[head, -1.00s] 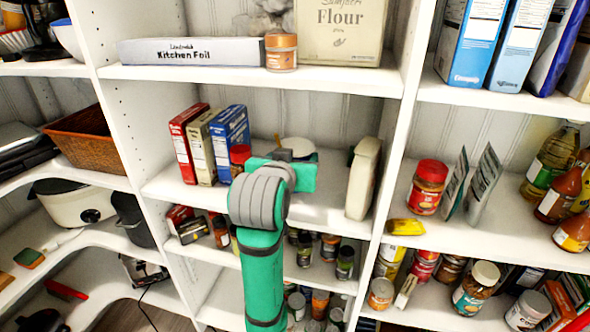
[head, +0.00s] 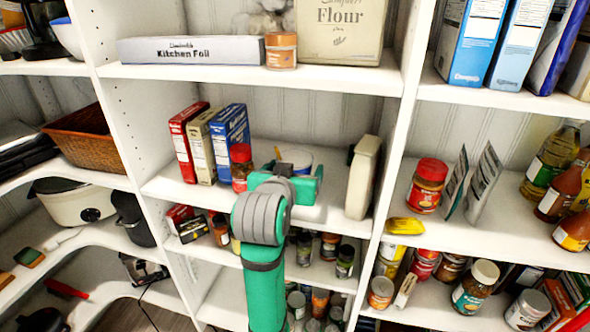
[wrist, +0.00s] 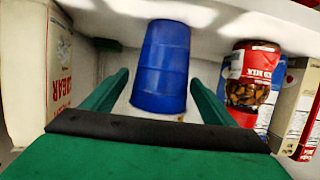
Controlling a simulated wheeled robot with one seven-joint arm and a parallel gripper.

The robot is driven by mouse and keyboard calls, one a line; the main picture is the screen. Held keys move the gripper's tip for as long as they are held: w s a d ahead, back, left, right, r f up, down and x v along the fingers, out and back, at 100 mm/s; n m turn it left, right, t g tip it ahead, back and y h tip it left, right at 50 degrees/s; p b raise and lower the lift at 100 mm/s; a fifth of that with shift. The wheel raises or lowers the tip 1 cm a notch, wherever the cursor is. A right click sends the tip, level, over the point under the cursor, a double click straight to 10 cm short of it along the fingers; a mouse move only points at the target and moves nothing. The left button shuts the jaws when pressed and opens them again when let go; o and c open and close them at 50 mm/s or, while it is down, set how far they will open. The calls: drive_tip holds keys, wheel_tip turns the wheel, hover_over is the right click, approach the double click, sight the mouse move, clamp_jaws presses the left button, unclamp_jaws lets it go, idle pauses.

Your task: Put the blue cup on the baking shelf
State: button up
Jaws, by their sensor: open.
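The blue cup (wrist: 162,65) stands in the middle of the wrist view, between the two green fingers of my gripper (wrist: 160,84). The fingers are spread, with a narrow gap showing on each side of the cup. In the head view the cup (head: 301,158) is on the middle shelf (head: 320,208), its pale inside and blue rim showing behind my gripper (head: 300,180), which hides its lower part. The upper shelf (head: 200,73) carries kitchen foil and a flour bag (head: 342,32). No label tells which shelf is the baking shelf.
A red-lidded jar (head: 241,167) and upright boxes (head: 209,145) stand left of the cup in the head view. A pale sugar package (head: 363,178) stands to the right. The shelf above bounds the space. Bare shelf shows between the cup and the package.

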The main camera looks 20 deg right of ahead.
drive_tip(key=shift+r, duration=0.25)
drive_tip(key=v, duration=1.2)
